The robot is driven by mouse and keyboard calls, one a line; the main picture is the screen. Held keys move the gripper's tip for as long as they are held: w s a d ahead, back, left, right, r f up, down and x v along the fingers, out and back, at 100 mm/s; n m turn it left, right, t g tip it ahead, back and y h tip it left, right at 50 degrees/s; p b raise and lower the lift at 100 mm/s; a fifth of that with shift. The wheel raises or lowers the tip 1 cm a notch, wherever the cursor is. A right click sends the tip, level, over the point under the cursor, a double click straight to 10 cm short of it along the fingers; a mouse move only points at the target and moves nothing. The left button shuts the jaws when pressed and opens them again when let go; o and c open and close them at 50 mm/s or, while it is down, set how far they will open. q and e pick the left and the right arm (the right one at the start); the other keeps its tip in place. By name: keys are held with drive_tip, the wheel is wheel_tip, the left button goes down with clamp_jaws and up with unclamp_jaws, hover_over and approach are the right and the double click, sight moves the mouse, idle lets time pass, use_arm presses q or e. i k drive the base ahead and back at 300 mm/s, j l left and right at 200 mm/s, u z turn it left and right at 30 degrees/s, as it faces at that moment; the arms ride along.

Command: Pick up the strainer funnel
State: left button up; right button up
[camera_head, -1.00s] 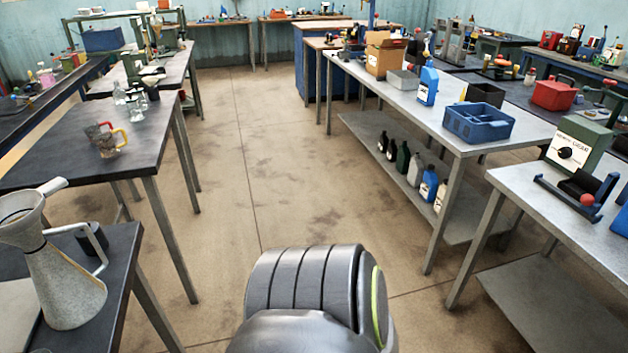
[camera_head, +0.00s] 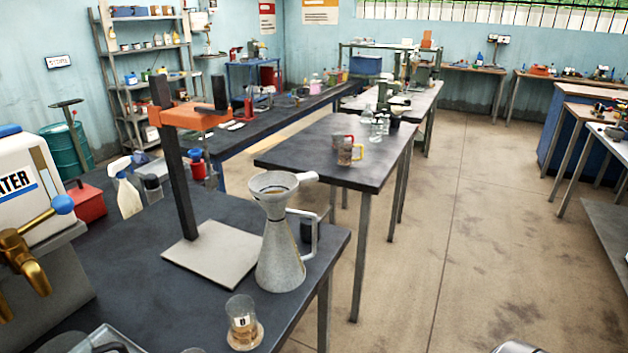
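The strainer funnel (camera_head: 271,192) is a pale grey metal cone with a wide round rim and a short handle pointing right. It sits upright in the mouth of a speckled grey metal jug (camera_head: 281,258) with a side handle. The jug stands on the dark near table (camera_head: 215,318), close to its right edge. The funnel's lower end is hidden inside the jug.
An orange-armed stand (camera_head: 178,190) with a pale base is left of the jug. A glass of amber liquid (camera_head: 243,325) is in front. A white water container (camera_head: 25,190) with a brass tap is at left. Open floor (camera_head: 480,240) lies to the right.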

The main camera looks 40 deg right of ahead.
sight(258, 182)
drive_tip(key=z, duration=1.3)
drive_tip(key=k+z, duration=0.3)
drive_tip(key=z, duration=0.15)
drive_tip(key=k+z, duration=0.3)
drive_tip(key=z, duration=0.15)
